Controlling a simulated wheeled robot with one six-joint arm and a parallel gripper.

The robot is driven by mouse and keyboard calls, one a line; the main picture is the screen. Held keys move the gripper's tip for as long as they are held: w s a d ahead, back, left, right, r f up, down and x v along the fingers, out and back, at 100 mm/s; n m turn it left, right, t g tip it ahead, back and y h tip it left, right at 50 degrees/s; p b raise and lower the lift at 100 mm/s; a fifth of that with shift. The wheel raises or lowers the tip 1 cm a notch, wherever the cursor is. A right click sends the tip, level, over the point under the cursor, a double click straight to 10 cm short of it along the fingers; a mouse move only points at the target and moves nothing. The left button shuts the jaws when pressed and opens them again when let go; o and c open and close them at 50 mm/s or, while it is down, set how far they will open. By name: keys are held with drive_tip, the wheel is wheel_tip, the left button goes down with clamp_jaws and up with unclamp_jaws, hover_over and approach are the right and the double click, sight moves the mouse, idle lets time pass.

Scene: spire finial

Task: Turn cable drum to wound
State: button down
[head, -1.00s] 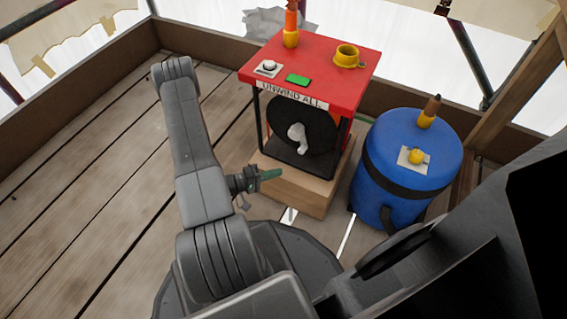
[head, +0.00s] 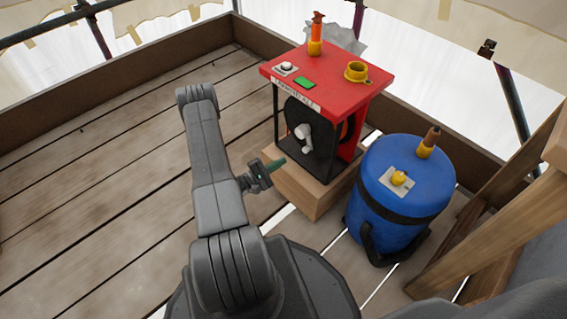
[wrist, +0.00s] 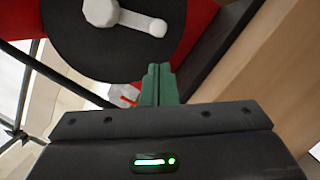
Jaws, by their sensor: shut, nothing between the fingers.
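The cable drum (head: 321,124) is a black disc inside a red-topped stand (head: 345,66), with a white crank handle (head: 303,133) on its face. In the wrist view the drum (wrist: 75,45) fills the upper left, and its white crank (wrist: 130,18) points right from the hub. My gripper (head: 280,163) is in front of the stand's lower left corner, apart from the crank.
The stand rests on a wooden block (head: 310,194). A blue barrel (head: 403,190) with a yellow knob stands close on the right. The stand's top carries a white knob, a green button, a yellow ring and an orange-tipped post. Plank floor (head: 100,170) at left is clear.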

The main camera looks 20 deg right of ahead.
drive_tip(key=b+x, duration=0.1)
drive_tip(key=x, duration=0.7)
drive_tip(key=shift+b, duration=0.4)
drive_tip(key=shift+s+d, duration=0.15)
drive_tip(key=shift+s, duration=0.3)
